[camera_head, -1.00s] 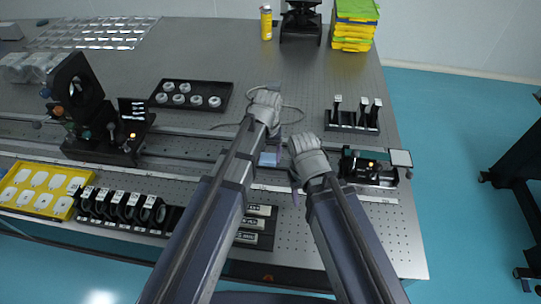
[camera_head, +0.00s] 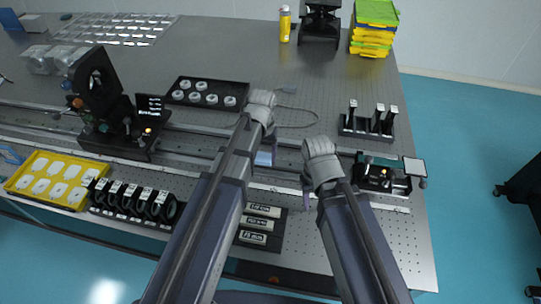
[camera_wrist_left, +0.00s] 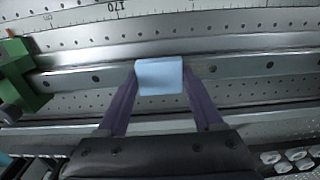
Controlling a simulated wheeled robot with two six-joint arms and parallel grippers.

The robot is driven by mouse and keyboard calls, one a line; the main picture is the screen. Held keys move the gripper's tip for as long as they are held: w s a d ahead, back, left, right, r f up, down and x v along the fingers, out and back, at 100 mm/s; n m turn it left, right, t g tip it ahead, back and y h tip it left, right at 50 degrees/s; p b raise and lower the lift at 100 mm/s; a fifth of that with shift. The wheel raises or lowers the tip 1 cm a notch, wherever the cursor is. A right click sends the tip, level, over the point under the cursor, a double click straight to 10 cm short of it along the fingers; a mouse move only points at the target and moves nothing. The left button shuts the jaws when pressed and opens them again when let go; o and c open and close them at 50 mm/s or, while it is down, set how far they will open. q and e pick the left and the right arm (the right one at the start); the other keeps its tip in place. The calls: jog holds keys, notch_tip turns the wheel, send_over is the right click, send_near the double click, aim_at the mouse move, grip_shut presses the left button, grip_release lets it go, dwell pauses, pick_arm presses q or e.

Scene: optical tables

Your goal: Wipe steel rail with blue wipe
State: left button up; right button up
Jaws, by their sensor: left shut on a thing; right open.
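The steel rail (camera_head: 290,145) runs across the table from left to right. In the left wrist view the rail (camera_wrist_left: 240,66) crosses the middle, with a ruler scale behind it. My left gripper (camera_head: 266,150) is shut on the blue wipe (camera_head: 264,158) at the rail. In the left wrist view the wipe (camera_wrist_left: 160,76) is a small light-blue pad between the fingertips, overlapping the rail; contact is hard to judge. My right gripper (camera_head: 306,196) is open and empty, right of the wipe, over the table's front part; its fingers are partly hidden by its wrist.
A black carriage (camera_head: 384,178) stands on the right part of the rail, and a black optics mount (camera_head: 115,125) on the left. A green part (camera_wrist_left: 20,72) is at the left in the wrist view. A lens tray (camera_head: 207,93) lies behind; labelled boxes (camera_head: 260,225) lie in front.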

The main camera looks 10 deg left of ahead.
pick_arm(q)
jog(key=shift+a, duration=0.5)
jog(key=shift+a+f, duration=0.1)
jog(key=shift+a, duration=1.5)
pick_arm(e)
jog(key=shift+d+f, duration=0.1)
jog(key=shift+d, duration=0.05)
pick_arm(q)
jog(key=shift+w+a, duration=0.2)
jog(key=shift+a, duration=1.6)
jog(key=shift+d+r+p, duration=0.1)
jog(key=shift+r+p, duration=0.45)
jog(key=shift+r, duration=0.1)
pick_arm(e)
jog(key=shift+r, duration=0.65)
pick_arm(q)
notch_tip(320, 180, up, 5)
jog(key=p, duration=0.5)
pick_arm(e)
notch_tip(320, 180, up, 5)
jog(key=shift+f, duration=0.1)
